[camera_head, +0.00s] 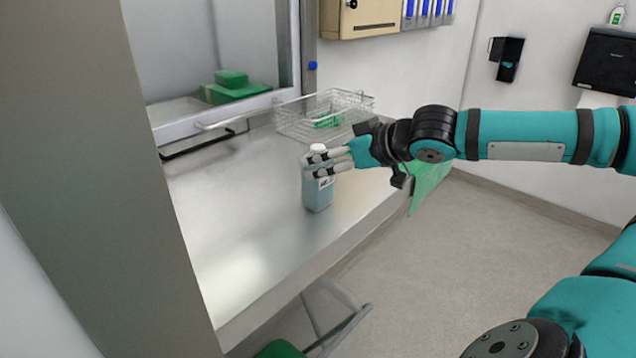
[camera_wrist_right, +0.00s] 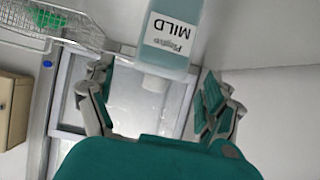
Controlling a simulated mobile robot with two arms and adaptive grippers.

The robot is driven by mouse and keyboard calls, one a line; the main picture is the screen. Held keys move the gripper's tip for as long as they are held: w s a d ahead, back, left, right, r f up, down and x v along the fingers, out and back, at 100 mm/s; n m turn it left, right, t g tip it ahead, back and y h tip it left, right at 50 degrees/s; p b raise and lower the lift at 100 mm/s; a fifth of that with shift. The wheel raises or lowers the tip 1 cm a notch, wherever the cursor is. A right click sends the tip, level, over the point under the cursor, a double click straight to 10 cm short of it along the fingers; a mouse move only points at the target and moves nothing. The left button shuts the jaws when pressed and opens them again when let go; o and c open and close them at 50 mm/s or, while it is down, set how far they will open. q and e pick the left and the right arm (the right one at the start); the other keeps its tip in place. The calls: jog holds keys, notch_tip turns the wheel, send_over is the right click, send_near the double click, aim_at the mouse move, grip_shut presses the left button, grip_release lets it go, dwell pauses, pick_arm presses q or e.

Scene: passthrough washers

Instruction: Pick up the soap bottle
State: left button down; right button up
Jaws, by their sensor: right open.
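The soap bottle (camera_head: 318,194) is pale blue with a white cap and stands upright on the metal counter (camera_head: 235,235), near its front edge. My right gripper (camera_head: 316,164) reaches in from the right at the height of the bottle's upper part, and its fingers cover part of the bottle in the head view. In the right wrist view the bottle (camera_wrist_right: 178,22) appears upside down with a "MILD" label. My left gripper is out of view.
A wire basket (camera_head: 290,124) with a green item stands behind the bottle on the counter. A green object (camera_head: 230,86) is behind the washer opening at the back left. A green cloth (camera_head: 430,182) hangs over the counter edge. The counter's left front is clear.

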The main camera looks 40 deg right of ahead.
jog(key=x, duration=0.4)
jog(key=shift+w+d+f, duration=0.1)
jog(key=shift+f, duration=0.25)
jog(key=shift+r, duration=0.1)
jog(key=shift+c, duration=1)
jog(key=c, duration=1.4)
